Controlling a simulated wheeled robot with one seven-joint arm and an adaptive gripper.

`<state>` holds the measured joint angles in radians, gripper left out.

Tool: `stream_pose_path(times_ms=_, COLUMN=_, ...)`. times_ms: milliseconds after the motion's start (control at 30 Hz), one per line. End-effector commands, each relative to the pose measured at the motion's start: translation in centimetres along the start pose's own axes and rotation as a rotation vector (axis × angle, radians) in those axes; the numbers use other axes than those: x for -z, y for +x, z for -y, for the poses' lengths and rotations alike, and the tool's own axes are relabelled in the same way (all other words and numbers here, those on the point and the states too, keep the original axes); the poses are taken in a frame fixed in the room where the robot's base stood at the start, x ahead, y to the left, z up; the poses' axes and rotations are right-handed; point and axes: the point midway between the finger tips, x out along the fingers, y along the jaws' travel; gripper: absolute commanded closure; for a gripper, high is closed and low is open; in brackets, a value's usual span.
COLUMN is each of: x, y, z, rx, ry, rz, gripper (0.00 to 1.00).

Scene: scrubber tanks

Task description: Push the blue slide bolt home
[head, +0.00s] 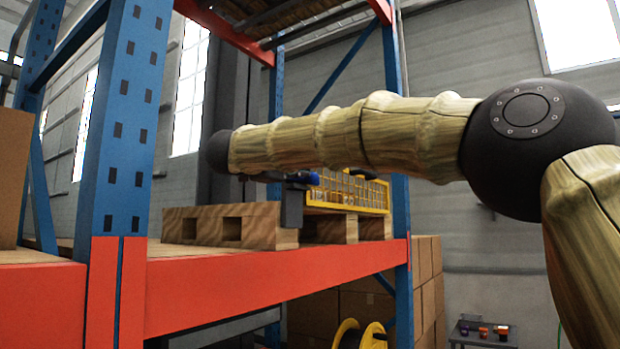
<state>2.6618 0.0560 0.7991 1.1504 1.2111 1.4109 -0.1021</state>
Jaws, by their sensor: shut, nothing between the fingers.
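The blue slide bolt (306,178) shows as a small blue piece just under my forearm, at the top of a dark grey upright block (292,207). A yellow mesh crate or gate (372,196) stands to its right. My gripper (284,176) is a dark shape partly hidden under and behind my forearm. It is shut and empty, close to the left of the blue piece. I cannot tell whether it touches it. The bolt's far end and any socket are hidden.
A wooden pallet (270,240) lies on the rack's orange beam (225,290). Blue rack uprights (133,130) stand left and right of the opening. Cardboard boxes (425,285), a yellow reel (372,335) and a small table of items (483,340) are lower right.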

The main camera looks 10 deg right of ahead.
Motion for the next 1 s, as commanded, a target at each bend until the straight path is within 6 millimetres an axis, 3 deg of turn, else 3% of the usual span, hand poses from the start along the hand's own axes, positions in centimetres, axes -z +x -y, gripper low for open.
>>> stream_pose_path(times_ms=200, x=0.7, y=-3.8, z=-0.4, rx=0.003, ry=0.001, rz=-0.009, gripper=1.0)
stream_pose_path(times_ms=500, x=0.6, y=-7.7, z=-0.1, rx=0.003, ry=0.0, rz=-0.009, gripper=1.0)
stream_pose_path(times_ms=1000, x=0.5, y=-8.5, z=0.0, rx=0.001, ry=0.0, rz=-0.007, gripper=1.0)
